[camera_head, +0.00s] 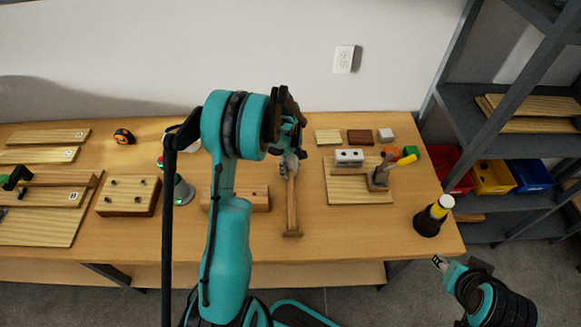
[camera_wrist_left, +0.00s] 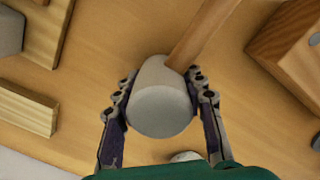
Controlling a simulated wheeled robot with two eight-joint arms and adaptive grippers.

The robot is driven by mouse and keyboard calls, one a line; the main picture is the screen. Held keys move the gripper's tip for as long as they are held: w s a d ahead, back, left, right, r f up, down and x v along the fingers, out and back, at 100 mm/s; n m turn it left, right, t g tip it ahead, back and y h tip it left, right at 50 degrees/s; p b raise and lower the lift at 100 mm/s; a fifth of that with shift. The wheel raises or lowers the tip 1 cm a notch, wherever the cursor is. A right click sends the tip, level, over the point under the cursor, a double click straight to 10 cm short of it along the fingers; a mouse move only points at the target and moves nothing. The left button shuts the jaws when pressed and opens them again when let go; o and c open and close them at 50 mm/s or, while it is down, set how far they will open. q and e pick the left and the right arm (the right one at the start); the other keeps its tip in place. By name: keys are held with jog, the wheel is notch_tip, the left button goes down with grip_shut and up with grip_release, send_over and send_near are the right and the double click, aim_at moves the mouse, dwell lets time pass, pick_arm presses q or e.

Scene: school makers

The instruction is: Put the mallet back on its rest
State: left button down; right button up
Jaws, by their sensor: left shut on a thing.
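The mallet has a grey head (camera_wrist_left: 160,98) and a wooden handle (camera_wrist_left: 205,30). In the left wrist view my left gripper (camera_wrist_left: 160,105) is shut on the head, one finger on each side. In the head view the left gripper (camera_head: 292,150) is over the middle of the workbench and partly hides the mallet head (camera_head: 289,166). I cannot tell whether this piece is the rest. My right gripper (camera_head: 440,262) is low, off the bench's right front corner; its jaws are too small to read.
A drilled wooden block (camera_head: 255,199) is left of the handle. The front strip beside the handle is mostly clear.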

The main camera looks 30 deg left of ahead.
pick_arm(q)
jog(key=shift+f+b, duration=0.45)
jog(key=shift+f, duration=0.05)
jog(key=c, duration=0.8)
grip_release()
jog(key=shift+c, duration=0.2)
jog(key=r, duration=1.2)
jog(key=shift+w+a, duration=0.1)
jog(key=shift+a, duration=0.25)
jog(key=shift+d+r, duration=0.25)
jog(key=shift+r, duration=0.15)
jog(key=s+d+r+m+t+y, duration=0.1)
jog(key=s+d+r+m+t, duration=0.3)
jog(key=s+d+r+m, duration=0.5)
jog(key=s+d+f+m+t, duration=0.1)
jog(key=s+d+m+t, duration=0.2)
jog(key=s+d+m, duration=0.3)
jog(key=s, duration=0.4)
jog(key=shift+d, duration=0.35)
